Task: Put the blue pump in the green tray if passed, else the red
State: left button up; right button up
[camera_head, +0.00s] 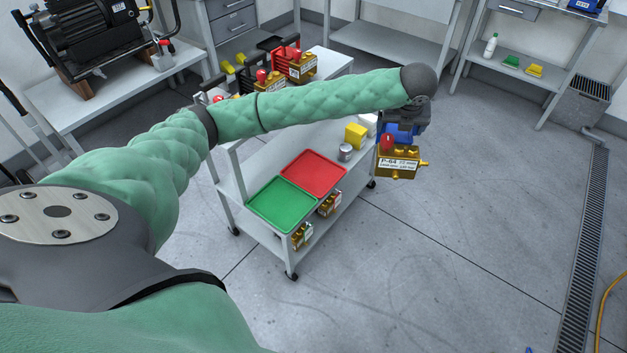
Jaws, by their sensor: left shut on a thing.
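My left gripper (402,127) is shut on the blue pump (398,158), which has a brass-coloured body, a red cap and a white label reading P-64. It holds the pump in the air to the right of the cart, apart from the trays. The fingers are mostly hidden behind the wrist and the pump. The green tray (283,205) and the red tray (316,174) lie side by side on the cart top, the green one nearer to me. Both are empty. My right gripper is not in view.
Open floor (470,230) lies to the right.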

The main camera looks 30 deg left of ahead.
pick_arm(q)
jog(key=w+a+f+n+g+y+b, duration=0.1)
jog(key=w+a+f+n+b, duration=0.35)
jog(key=a+f+b, duration=0.55)
jog(key=w+a+f+n+g+y+b, duration=0.1)
jog(key=w+a+f+n+b, duration=0.3)
jog(key=a+f, duration=0.9)
jog(key=a+f+m+b, duration=0.1)
jog(key=a+f, duration=1)
jog(key=a, duration=0.1)
jog(key=shift+b, duration=0.4)
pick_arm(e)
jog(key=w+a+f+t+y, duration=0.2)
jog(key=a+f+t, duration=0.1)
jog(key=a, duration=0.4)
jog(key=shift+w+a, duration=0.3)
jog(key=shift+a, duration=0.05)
pick_arm(q)
jog(key=shift+s, duration=0.1)
jog(key=o, duration=1.5)
jog(key=shift+s+d+f, duration=0.1)
jog(key=shift+s+f, duration=0.05)
